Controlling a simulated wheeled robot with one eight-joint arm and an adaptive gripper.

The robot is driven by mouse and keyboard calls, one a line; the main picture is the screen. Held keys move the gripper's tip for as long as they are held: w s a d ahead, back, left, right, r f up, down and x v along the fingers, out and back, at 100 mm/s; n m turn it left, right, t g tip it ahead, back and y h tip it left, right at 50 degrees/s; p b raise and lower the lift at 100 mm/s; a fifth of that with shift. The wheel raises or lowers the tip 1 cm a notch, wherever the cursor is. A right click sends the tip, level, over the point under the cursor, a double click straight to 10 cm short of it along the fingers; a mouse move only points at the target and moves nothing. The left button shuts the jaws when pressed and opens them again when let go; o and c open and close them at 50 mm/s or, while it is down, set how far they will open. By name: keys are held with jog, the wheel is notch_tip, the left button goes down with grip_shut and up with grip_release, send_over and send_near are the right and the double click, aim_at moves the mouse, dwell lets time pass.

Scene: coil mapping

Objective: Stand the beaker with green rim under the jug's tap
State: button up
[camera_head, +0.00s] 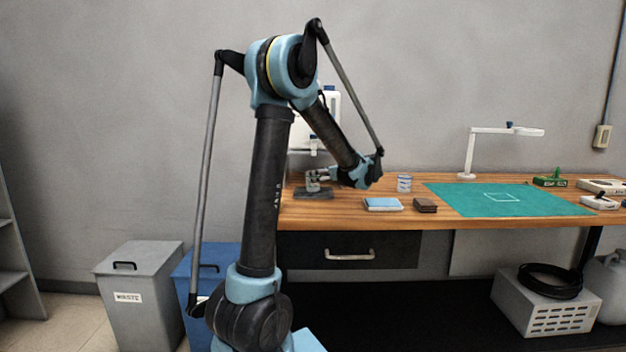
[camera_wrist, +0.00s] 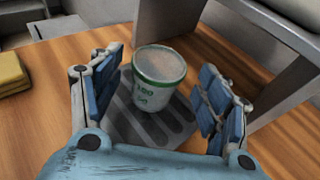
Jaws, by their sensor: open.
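The beaker with green rim (camera_wrist: 157,82) stands upright on a dark slotted tray (camera_wrist: 122,122) in the wrist view. My gripper (camera_wrist: 163,76) is open, with one blue-padded finger on each side of the beaker and a visible gap at the right finger. In the head view my gripper (camera_head: 318,178) is low over the tray (camera_head: 315,195), and the beaker there is small and mostly covered. The white jug (camera_head: 331,105) stands above, partly hidden behind my arm. Its tap (camera_head: 313,144) points down above the tray area. The wrist view does not show the tap.
A grey stand (camera_wrist: 268,62) rises close behind and right of the beaker. A yellow pad (camera_wrist: 11,73) lies at the left. A blue-rimmed beaker (camera_head: 404,184), a light-blue block (camera_head: 383,204), a brown block (camera_head: 425,205) and a green mat (camera_head: 540,205) are on the bench.

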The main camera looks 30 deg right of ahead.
jog(key=v, duration=0.8)
dwell(0.4)
